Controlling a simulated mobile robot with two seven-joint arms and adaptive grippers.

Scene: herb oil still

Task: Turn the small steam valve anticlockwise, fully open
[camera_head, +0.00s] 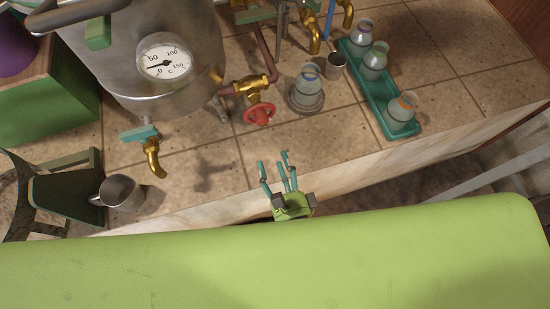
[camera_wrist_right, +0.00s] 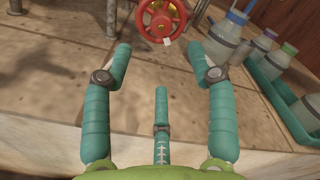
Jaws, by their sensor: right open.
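The small steam valve is a red handwheel (camera_head: 259,114) on a brass valve body (camera_head: 250,87), set on a copper pipe beside the metal still (camera_head: 150,60). The red handwheel also shows at the top of the right wrist view (camera_wrist_right: 167,20), beyond the fingertips, with a small white mark on its rim. My right gripper (camera_head: 276,164) is at the counter's front edge, nearer to me than the wheel and apart from it. Its teal fingers are spread wide with nothing between them; they also show in the right wrist view (camera_wrist_right: 162,65). My left gripper is not in view.
A glass bottle on a round stand (camera_head: 307,90) is right of the wheel. A teal tray (camera_head: 380,105) with bottles is farther right. A brass tap (camera_head: 154,158) and a metal cup (camera_head: 120,192) are at the left. The tiled counter between gripper and wheel is clear.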

